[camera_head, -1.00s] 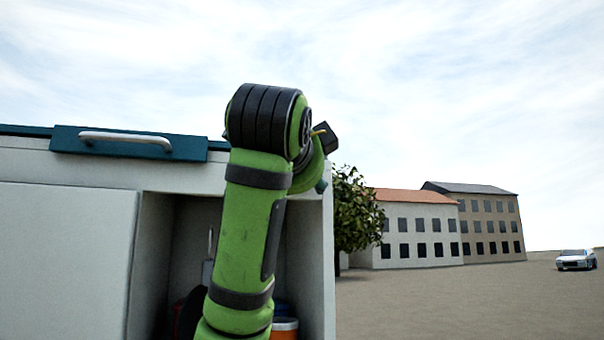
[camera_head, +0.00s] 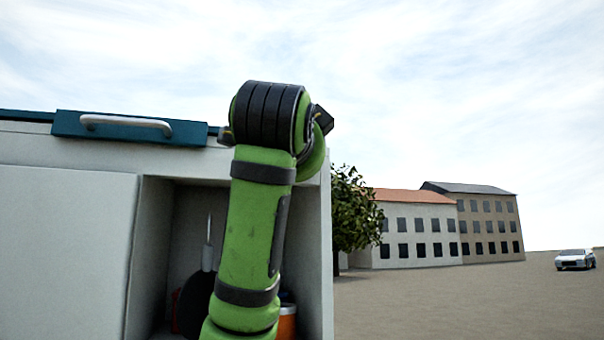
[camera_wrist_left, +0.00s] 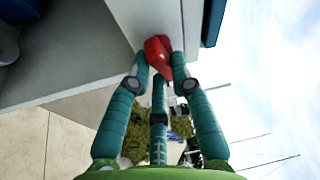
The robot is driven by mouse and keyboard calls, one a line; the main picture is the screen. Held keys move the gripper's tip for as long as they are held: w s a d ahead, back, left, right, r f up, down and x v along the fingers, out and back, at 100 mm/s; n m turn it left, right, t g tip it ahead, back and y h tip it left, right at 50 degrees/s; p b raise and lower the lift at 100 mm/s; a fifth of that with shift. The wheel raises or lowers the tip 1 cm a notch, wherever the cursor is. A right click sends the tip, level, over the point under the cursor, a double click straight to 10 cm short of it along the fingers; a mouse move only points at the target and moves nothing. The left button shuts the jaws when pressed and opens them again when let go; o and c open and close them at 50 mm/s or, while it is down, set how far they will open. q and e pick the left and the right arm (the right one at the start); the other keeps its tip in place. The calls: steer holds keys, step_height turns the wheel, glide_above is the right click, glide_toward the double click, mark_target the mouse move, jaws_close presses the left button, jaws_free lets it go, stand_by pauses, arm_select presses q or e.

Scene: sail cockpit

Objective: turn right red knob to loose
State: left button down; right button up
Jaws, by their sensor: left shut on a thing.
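The red knob (camera_wrist_left: 157,50) sits on the white cabinet's side face in the left wrist view, near the teal top edge. My left gripper (camera_wrist_left: 160,68) has its teal fingers around the knob, with fingertips touching it on both sides. The knob looks slanted in that view, but I cannot tell its exact turn setting. In the head view my green arm stands in front of the cabinet, and both the gripper and the knob are hidden behind it. My right gripper is in neither view.
The white cabinet (camera_head: 65,230) has a teal lid with a light handle (camera_head: 127,123). Its open compartment holds a dark round object (camera_head: 197,300) and an orange container (camera_head: 287,322). Open ground (camera_head: 440,305) lies to the right, with a tree, buildings and a car far off.

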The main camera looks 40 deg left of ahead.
arm_select(q)
steer(key=shift+w+d+f+n+g+y+b, duration=0.15)
steer(key=shift+n+g+y+b, duration=0.3)
steer(key=shift+n+y, duration=1.85)
steer(key=shift+w+d+n+g+y+b, duration=0.15)
steer(key=shift+n+g+y+b, duration=0.3)
steer(key=shift+n, duration=3.7)
steer(key=shift+w+d+f+n+g+y+b, duration=0.1)
steer(key=shift+w+n+g+y+b, duration=0.3)
steer(key=shift+n+y, duration=1.85)
steer(key=n+h, duration=0.1)
steer(key=n, duration=0.1)
steer(key=shift+s+n+h, duration=0.2)
steer(key=shift+n+h, duration=0.1)
steer(key=shift+h, duration=0.1)
steer(key=c, duration=1.1)
jaws_free()
steer(key=shift+a, duration=0.1)
steer(key=shift+r, duration=0.1)
